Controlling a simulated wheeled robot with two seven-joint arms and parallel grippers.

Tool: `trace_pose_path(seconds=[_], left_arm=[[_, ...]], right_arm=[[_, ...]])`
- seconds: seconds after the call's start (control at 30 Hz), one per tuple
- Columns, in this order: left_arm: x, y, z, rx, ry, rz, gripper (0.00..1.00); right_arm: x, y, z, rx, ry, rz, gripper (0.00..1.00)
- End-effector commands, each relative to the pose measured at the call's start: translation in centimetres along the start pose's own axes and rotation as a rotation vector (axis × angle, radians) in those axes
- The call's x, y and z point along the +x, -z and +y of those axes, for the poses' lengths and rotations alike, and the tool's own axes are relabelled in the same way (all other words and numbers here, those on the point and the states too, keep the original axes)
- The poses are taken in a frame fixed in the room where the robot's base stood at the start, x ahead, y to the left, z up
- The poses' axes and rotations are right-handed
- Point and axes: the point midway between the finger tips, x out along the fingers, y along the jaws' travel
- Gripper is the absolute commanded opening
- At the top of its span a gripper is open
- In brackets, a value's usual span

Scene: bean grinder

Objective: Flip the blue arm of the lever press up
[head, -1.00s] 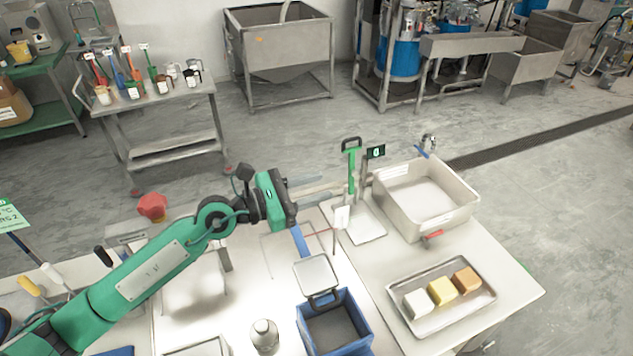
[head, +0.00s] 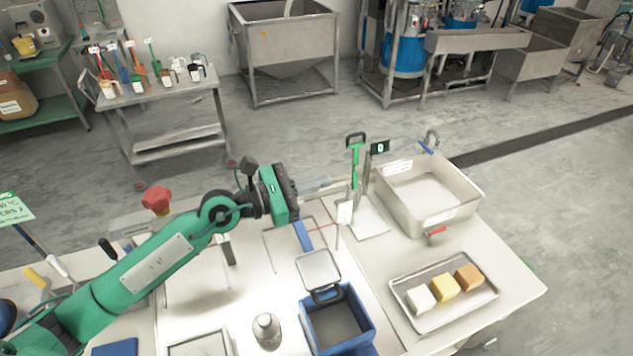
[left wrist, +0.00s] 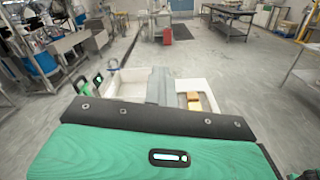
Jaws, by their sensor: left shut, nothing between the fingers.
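A short blue bar (head: 302,236), which looks like the lever press's blue arm, shows just below my left gripper's housing in the head view. It slants down, and its upper end is hidden behind the housing. The rest of the press is hard to make out. My left gripper (head: 328,186) is above the table with its fingers pointing right, past the bar; it is shut and empty. In the left wrist view its grey fingers (left wrist: 158,86) are together, with no blue arm between them. My right gripper is not in view.
A green post with a black handle (head: 355,160) stands beyond the fingers, beside a small display (head: 380,147). A white tub (head: 462,208) is to the right. A metal tray (head: 398,290) with three blocks and a blue bin (head: 368,318) are nearer.

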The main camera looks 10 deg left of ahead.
Motion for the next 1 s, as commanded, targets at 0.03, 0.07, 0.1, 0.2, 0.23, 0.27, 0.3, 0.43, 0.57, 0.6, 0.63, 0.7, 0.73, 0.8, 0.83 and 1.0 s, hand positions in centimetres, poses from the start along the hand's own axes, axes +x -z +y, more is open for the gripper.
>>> trace_pose_path(seconds=[0.03,0.07,0.1,0.2,0.23,0.27,0.3,0.43,0.57,0.6,0.63,0.7,0.73,0.8,0.83,1.0], left_arm=[[0.00,0.00,0.00,0.000,0.000,0.000,0.00],[0.00,0.00,0.00,0.000,0.000,0.000,0.00],[0.00,0.00,0.00,0.000,0.000,0.000,0.00],[0.00,0.00,0.00,0.000,0.000,0.000,0.00],[0.00,0.00,0.00,0.000,0.000,0.000,0.00],[0.00,0.00,0.00,0.000,0.000,0.000,0.00],[0.00,0.00,0.00,0.000,0.000,0.000,0.00],[0.00,0.00,0.00,0.000,0.000,0.000,0.00],[0.00,0.00,0.00,0.000,0.000,0.000,0.00],[0.00,0.00,0.00,0.000,0.000,0.000,0.00],[0.00,0.00,0.00,0.000,0.000,0.000,0.00],[0.00,0.00,0.00,0.000,0.000,0.000,0.00],[0.00,0.00,0.00,0.000,0.000,0.000,0.06],[0.00,0.00,0.00,0.000,0.000,0.000,0.20],[0.00,0.00,0.00,0.000,0.000,0.000,0.25],[0.00,0.00,0.00,0.000,0.000,0.000,0.34]], right_arm=[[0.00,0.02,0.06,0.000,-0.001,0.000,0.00],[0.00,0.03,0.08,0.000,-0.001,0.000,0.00],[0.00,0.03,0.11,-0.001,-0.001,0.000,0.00],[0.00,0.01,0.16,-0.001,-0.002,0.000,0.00],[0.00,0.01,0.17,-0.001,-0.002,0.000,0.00],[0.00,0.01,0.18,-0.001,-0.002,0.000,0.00],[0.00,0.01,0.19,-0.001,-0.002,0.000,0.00],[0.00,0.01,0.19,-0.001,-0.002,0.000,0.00],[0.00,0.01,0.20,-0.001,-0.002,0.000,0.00],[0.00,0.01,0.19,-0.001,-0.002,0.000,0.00],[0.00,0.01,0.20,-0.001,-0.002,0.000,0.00],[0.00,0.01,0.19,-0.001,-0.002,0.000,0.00],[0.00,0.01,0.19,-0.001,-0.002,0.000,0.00],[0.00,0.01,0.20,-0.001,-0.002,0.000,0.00],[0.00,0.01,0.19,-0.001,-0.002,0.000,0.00],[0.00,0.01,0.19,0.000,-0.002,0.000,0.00]])
